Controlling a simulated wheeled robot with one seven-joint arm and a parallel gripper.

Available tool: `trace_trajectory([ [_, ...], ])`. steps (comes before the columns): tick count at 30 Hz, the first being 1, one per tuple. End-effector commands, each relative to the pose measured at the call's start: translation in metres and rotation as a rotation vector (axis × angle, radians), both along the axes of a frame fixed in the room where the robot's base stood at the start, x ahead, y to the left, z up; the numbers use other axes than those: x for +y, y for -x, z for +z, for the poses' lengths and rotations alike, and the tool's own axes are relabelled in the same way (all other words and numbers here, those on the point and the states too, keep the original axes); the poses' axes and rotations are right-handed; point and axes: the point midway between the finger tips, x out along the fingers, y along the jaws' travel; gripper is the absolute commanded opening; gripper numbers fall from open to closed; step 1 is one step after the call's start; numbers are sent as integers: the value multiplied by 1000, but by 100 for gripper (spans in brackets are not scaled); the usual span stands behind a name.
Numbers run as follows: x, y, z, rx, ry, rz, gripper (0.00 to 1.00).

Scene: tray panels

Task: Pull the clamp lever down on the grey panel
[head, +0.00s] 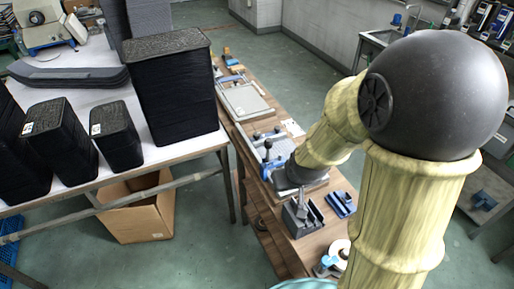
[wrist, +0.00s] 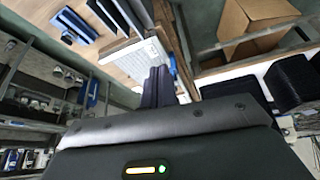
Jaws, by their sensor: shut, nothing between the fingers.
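The grey panel (head: 257,152) lies on the narrow wooden bench in the head view, partly hidden by my arm. A blue part and an upright dark stem with a black ball knob (head: 268,144) stand on it; this looks like the clamp lever, but I cannot be sure. In the wrist view my gripper's dark fingers (wrist: 158,82) are together and empty, beside a pale panel edge (wrist: 136,58). I cannot tell whether they touch anything.
A flat pale tray (head: 244,101) lies farther along the bench. A grey open box (head: 302,219) and a blue block (head: 341,204) lie near its close end. A white table with black stacks (head: 174,90) stands left, with a cardboard box (head: 138,210) below. Green floor is clear between.

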Motion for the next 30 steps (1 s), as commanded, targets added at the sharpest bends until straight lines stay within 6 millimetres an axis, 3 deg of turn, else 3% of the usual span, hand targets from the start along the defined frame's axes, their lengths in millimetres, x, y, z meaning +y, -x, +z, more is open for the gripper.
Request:
trace_trajectory([
  [3,31,-43,-16,-123,65,100,0],
  [6,53,-74,-29,-233,157,172,0],
  [13,93,-118,-54,-461,489,318,0],
  [18,117,-127,-65,-602,829,417,0],
  [24,143,-112,-66,-722,1253,497,0],
  [30,152,-100,-61,-761,1444,512,0],
])
